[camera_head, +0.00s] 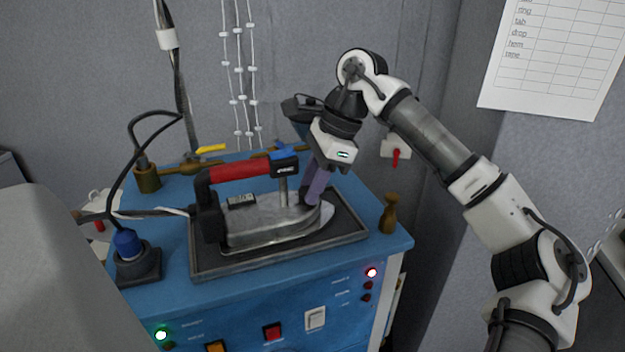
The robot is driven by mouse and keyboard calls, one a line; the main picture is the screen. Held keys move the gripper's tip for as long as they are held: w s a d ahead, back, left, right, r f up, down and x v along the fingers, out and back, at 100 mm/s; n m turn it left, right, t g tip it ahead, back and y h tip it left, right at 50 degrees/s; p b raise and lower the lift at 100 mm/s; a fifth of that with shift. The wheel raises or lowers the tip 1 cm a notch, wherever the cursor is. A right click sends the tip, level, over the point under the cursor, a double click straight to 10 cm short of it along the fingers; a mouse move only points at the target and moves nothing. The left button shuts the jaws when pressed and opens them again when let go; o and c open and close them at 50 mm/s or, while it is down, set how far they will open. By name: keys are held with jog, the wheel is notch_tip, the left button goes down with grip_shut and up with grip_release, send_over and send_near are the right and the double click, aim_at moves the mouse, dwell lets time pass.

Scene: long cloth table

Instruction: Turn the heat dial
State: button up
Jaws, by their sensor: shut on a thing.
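An iron with a red handle (240,171) and a grey metal body (262,222) rests on a dark-rimmed tray (225,270) on the blue bench. My gripper (312,200) reaches down from the upper right to the front end of the iron, to the right of the handle's post. Its purple fingers are shut on a small dark part low on the iron, which I take to be the heat dial. The fingers hide most of it, so its markings and angle cannot be read.
A brass-coloured peg (389,215) stands right of the tray. A blue-topped plug (127,243) with a black cable stands at the left. The bench front has a lit red lamp (372,272), a lit green lamp (161,335) and switches. A grey wall is behind.

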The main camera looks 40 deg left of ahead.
dwell(0.4)
jog(key=o, duration=1)
jog(key=shift+r, duration=0.15)
jog(key=v, duration=1.3)
jog(key=shift+w+d+r+b, duration=0.1)
jog(key=shift+w+r+b, duration=0.05)
jog(key=shift+r+b, duration=0.2)
jog(key=shift+f, duration=0.15)
